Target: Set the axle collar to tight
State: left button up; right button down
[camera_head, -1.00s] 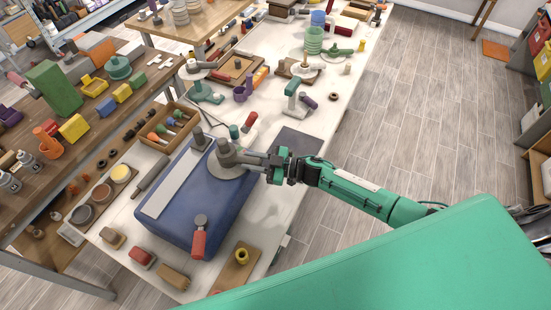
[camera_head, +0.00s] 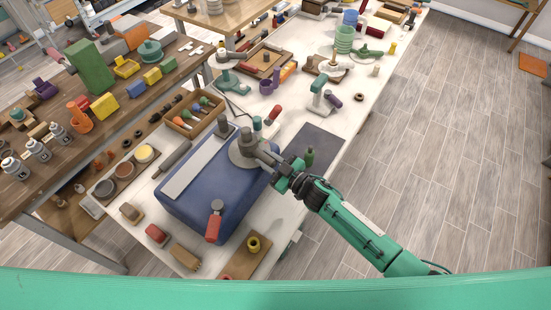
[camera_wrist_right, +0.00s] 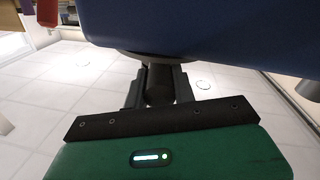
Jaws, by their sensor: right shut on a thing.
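A blue block-shaped housing (camera_head: 222,197) lies on the white bench with a pale grey strip along its top. A round grey collar (camera_head: 244,149) with a raised hub sits at its far right corner, and a short grey handle points from it down and right. My right gripper (camera_head: 283,169) is at the outer end of that handle. In the right wrist view the gripper (camera_wrist_right: 160,92) is shut on a dark grey cylindrical piece below a round rim, beside the housing's blue side (camera_wrist_right: 220,25). The fingers hide part of the handle. My left gripper is not in view.
A red-handled lever (camera_head: 214,224) and a dark knob (camera_head: 223,124) stand on the housing. Open floor (camera_head: 440,150) is on the right.

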dwell(0.6)
jog(key=c, duration=1.4)
grip_release()
jog(key=shift+c, duration=0.2)
jog(key=shift+s+d, duration=0.35)
jog(key=shift+s, duration=0.05)
jog(key=b+v, duration=0.4)
jog(key=v, duration=0.8)
jog(key=shift+s+d, duration=0.15)
jog(key=shift+s, duration=0.2)
